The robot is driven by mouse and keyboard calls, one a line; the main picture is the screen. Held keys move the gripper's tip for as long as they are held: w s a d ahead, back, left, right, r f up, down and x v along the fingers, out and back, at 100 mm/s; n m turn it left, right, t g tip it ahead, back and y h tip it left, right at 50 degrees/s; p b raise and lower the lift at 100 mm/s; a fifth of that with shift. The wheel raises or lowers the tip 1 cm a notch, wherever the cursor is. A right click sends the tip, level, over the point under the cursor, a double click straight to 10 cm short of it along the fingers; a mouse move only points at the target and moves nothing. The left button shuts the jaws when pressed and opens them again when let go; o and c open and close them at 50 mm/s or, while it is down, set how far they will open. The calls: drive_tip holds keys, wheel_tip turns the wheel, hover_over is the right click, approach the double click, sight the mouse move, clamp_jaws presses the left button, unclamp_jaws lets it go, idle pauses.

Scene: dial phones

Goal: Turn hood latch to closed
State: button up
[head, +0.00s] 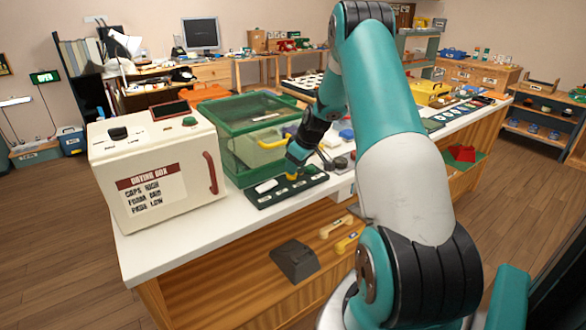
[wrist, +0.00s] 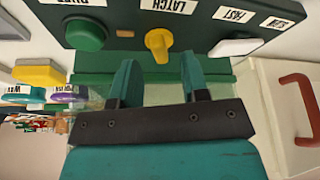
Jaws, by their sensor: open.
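The latch is a yellow knob (wrist: 158,43) beside an upside-down "LATCH" label in the wrist view. It sits on a dark green panel (wrist: 205,32), and its narrow part points towards my gripper. My gripper (wrist: 158,75) is open and empty, its teal fingers apart with the knob just beyond their tips, roughly centred between them. No contact shows. In the head view, my gripper (head: 292,168) is low over the panel (head: 262,200), largely hiding the knob. The green see-through hood (head: 240,118) stands behind the panel.
A green round knob (wrist: 85,34) and a white switch (wrist: 236,47) flank the latch. A cream drying box (head: 150,165) with a red handle stands to the left on the white table (head: 160,242). More coloured knobs (wrist: 65,94) lie nearby.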

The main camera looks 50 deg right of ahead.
drive_tip(key=shift+x, duration=1.25)
clamp_jaws()
drive_tip(key=m+h, duration=0.1)
drive_tip(key=m, duration=0.2)
drive_tip(key=shift+a+b, duration=0.2)
drive_tip(key=shift+b, duration=0.2)
drive_tip(key=shift+m+h, duration=0.4)
drive_tip(key=shift+m, duration=0.4)
unclamp_jaws()
drive_tip(key=b+v, duration=0.1)
drive_tip(key=v, duration=1.6)
drive_tip(key=shift+r, duration=0.2)
